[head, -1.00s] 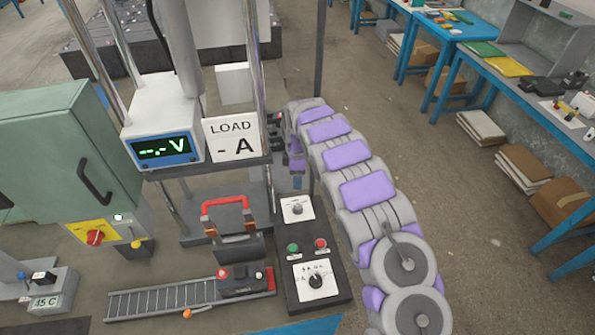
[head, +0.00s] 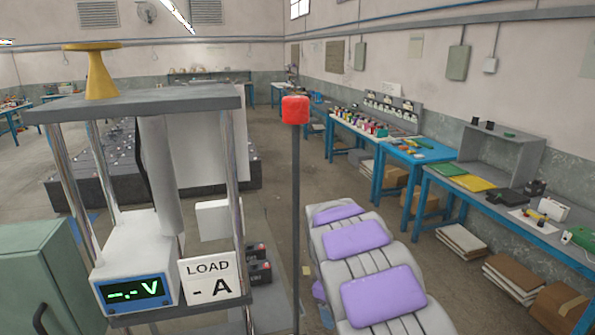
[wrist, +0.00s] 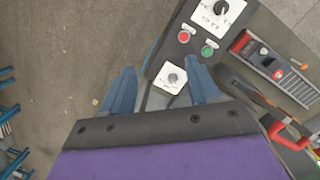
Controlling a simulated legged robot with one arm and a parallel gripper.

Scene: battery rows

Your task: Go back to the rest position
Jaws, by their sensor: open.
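My gripper (wrist: 158,92) shows in the wrist view as two blue fingers spread apart with nothing between them. It hangs above the floor and the edge of a dark control panel (wrist: 158,103) with dials and red and green buttons. In the head view my purple and grey arm rises at the lower middle right. The gripper itself is out of that view, hidden beyond or below the arm links.
The load stand (head: 140,100) with a voltage display (head: 135,290) and LOAD card (head: 210,278) is left of the arm. A thin post with a red top (head: 295,110) stands close by. Blue workbenches (head: 480,208) line the right wall. A red-handled device (wrist: 290,135) is beside the panel.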

